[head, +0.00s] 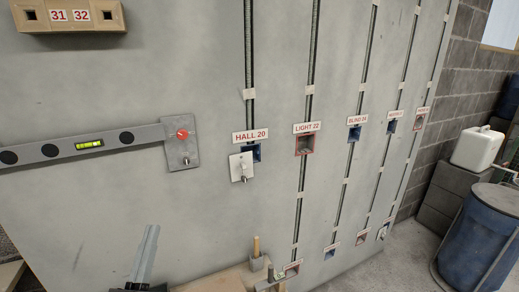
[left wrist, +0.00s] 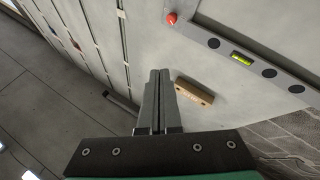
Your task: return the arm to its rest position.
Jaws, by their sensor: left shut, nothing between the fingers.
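My left gripper (head: 152,230) reaches up from the bottom edge in the head view, in front of the pale wall panel (head: 90,200). Its two grey fingers are shut together with nothing between them. In the left wrist view my left gripper (left wrist: 159,72) also shows its fingers side by side, closed and empty. It is apart from the spirit level (head: 60,148) and the wall boxes. A tan block (left wrist: 194,90) shows beside the fingertips in the left wrist view. My right gripper is not in view.
Labelled boxes and vertical conduits line the panel; a white plate (head: 241,167) hangs by the HALL 20 label (head: 250,135). A wooden ledge (head: 215,281) with small tools is at the bottom. A blue barrel (head: 478,240) and white canister (head: 476,148) stand right.

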